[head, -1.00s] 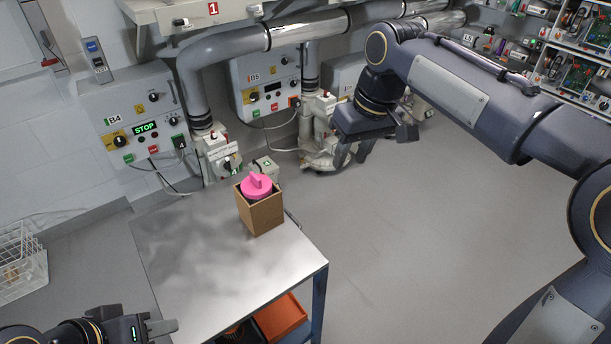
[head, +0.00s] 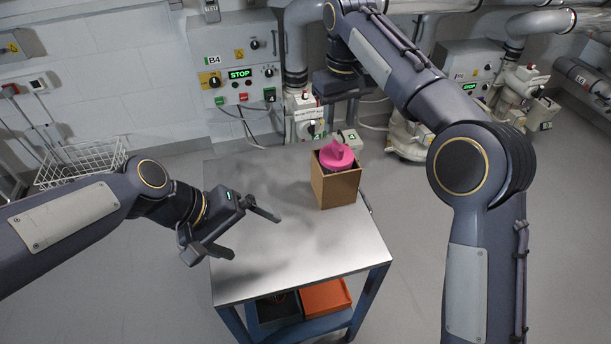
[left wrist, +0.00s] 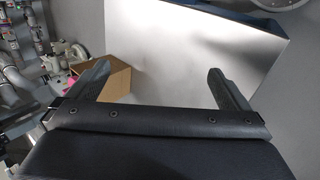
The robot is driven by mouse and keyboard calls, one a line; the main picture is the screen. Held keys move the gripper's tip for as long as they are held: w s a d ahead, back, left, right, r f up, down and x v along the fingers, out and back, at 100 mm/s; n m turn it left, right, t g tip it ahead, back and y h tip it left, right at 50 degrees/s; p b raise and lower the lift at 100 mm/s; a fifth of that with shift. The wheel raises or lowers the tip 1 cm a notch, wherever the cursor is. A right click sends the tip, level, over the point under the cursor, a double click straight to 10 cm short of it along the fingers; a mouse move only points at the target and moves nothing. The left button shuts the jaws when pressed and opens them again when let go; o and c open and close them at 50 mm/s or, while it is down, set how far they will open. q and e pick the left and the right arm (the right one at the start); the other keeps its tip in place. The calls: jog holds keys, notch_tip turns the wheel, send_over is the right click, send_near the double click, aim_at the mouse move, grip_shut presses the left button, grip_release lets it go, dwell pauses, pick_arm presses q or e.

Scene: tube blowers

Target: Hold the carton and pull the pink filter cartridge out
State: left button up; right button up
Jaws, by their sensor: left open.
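The brown carton (head: 336,187) stands upright and open-topped near the right edge of the metal table. The pink filter cartridge (head: 338,157) sits in it, with its round top and raised grip above the rim. My left gripper (head: 256,234) is open and empty over the table, to the left of the carton and apart from it. In the left wrist view the carton (left wrist: 117,80) shows partly behind the left finger, with a bit of pink at its edge. My right gripper (head: 342,108) is above and behind the carton; its fingers are hard to make out against the machinery.
The metal table (head: 260,275) has bare room left of and in front of the carton. An orange bin (head: 326,298) is on its lower shelf. The B4 control box (head: 238,75) and pipes stand behind. A white wire basket (head: 80,165) is at left.

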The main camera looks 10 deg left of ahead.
aim_at(316, 177)
pick_arm(q)
jog(key=w+d+f+n+t+h, duration=0.1)
jog(key=w+d+f+n+h, duration=0.1)
jog(key=w+n, duration=0.3)
jog(key=w+d+f+n+t+h, duration=0.1)
jog(key=w+n+h, duration=0.3)
jog(key=w, duration=0.4)
jog(key=w+d+f+n+t+h, duration=0.1)
jog(key=w+d+f+n+h, duration=0.3)
jog(key=w+n, duration=0.2)
jog(key=shift+w+d+n, duration=0.1)
jog(key=shift+w+n, duration=0.2)
jog(key=shift+w, duration=0.4)
jog(key=shift+w+d+f+n, duration=0.1)
jog(key=shift+w+f+n, duration=0.2)
jog(key=shift+n, duration=0.1)
jog(key=shift+w+d+f+n+t, duration=0.2)
jog(key=shift+d+n+t, duration=0.15)
jog(key=shift+d, duration=0.2)
jog(key=x, duration=0.7)
jog(key=shift+d, duration=0.15)
jog(key=shift+c, duration=0.4)
jog(key=c, duration=0.9)
